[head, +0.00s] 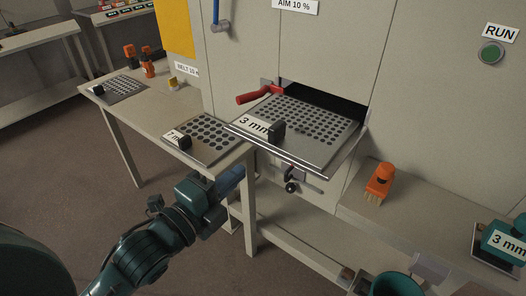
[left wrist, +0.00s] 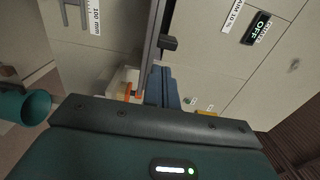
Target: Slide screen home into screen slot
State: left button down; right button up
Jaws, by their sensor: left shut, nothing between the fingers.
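The screen (head: 310,135) is a grey perforated plate with a "3 mm" label, a black handle (head: 277,131) and a front bar. It sits partly in the dark screen slot (head: 335,100), its front part sticking out of the machine. My left gripper (head: 238,172) is shut and empty, below and left of the screen's front bar, apart from it in the head view. In the left wrist view its blue fingers (left wrist: 163,85) are together near the dark bar and black handle (left wrist: 168,43). My right gripper is not in view.
A red lever (head: 258,96) is beside the slot's left end. A "7 mm" screen (head: 208,138) lies on the left table's near corner. A latch (head: 291,186) is below the slot. A teal bucket (head: 397,284) is below.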

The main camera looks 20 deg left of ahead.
pick_arm(q)
jog(key=p, duration=0.2)
send_near(284, 133)
jog(key=x, duration=0.3)
jog(key=shift+w+a+f, duration=0.1)
jog(key=shift+w+f, duration=0.2)
jog(key=shift+f, duration=0.05)
jog(key=x, duration=0.8)
jog(key=shift+s+a, duration=0.1)
jog(key=shift+s, duration=0.05)
